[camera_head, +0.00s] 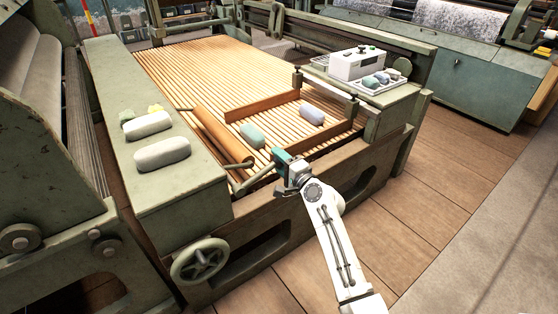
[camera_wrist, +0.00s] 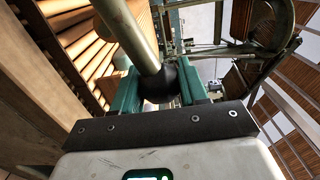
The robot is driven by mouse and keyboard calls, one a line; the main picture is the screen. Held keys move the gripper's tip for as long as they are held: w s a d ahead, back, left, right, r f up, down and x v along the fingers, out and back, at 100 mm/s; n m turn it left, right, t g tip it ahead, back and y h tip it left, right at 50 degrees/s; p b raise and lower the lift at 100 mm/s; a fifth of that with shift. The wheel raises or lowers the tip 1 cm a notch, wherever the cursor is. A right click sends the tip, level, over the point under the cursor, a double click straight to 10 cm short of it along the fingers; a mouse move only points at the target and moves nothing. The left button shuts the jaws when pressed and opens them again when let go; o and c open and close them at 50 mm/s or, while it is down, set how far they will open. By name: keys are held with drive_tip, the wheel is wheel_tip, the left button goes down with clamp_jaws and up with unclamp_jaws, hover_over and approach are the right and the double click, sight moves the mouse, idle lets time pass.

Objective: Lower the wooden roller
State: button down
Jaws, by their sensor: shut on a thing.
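The wooden roller (camera_head: 220,135) lies at a slant above the slatted lattice apron (camera_head: 190,65), in the left part of the frame in the head view. A metal lever (camera_head: 254,179) runs from near the roller's front end to my gripper (camera_head: 281,162). My gripper, at the apron's front edge, is shut on the lever's end. In the wrist view the lever (camera_wrist: 128,32) comes down between the two green fingers of my gripper (camera_wrist: 160,90), with a dark grip at its end. The gap between roller and slats is hard to judge.
A grey-green bundle (camera_head: 252,135) and a pale bundle (camera_head: 312,114) lie on the slats near a wooden bar (camera_head: 262,104). Two pale bundles rest on the left green ledge (camera_head: 180,188). A white box (camera_head: 358,63) and tray stand at right. A handwheel (camera_head: 201,261) juts out in front.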

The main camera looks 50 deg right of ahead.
drive_tip(key=c, duration=0.7)
unclamp_jaws()
drive_tip(key=shift+d+f, duration=0.1)
drive_tip(key=shift+f, duration=0.1)
drive_tip(key=shift+s, duration=0.1)
drive_tip(key=v, duration=1)
drive_tip(key=shift+s+p, duration=0.35)
drive_tip(key=shift+p, duration=0.05)
